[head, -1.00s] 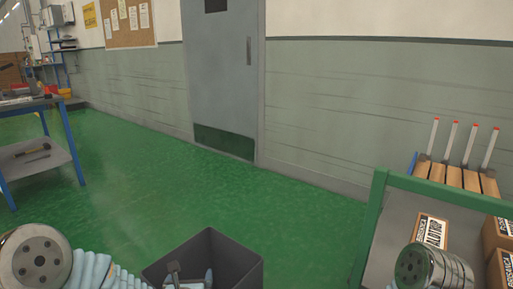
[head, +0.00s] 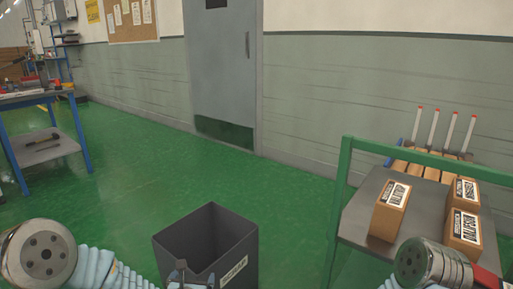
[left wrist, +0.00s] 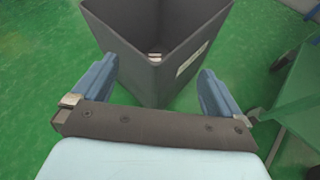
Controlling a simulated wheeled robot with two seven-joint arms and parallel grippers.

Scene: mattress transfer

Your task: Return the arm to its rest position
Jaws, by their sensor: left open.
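My left gripper (head: 182,274) shows at the bottom of the head view, in front of a dark grey bin (head: 180,243). In the left wrist view its two blue-grey fingers stand wide apart, and the space between the fingertips (left wrist: 158,72) is empty. The bin (left wrist: 120,50) lies beyond the fingers there, with a few small pale pieces at its bottom. My left arm curves in from the lower left of the head view. Part of my right arm shows at the lower right, but its gripper is out of the picture.
A green-framed cart (head: 352,222) at the right carries several cardboard boxes (head: 390,211). Behind it stand pale upright posts with red tips. A blue-legged workbench (head: 82,132) stands at the left. Green floor (head: 140,175) is clear between bench and bin, up to a grey door (head: 223,80).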

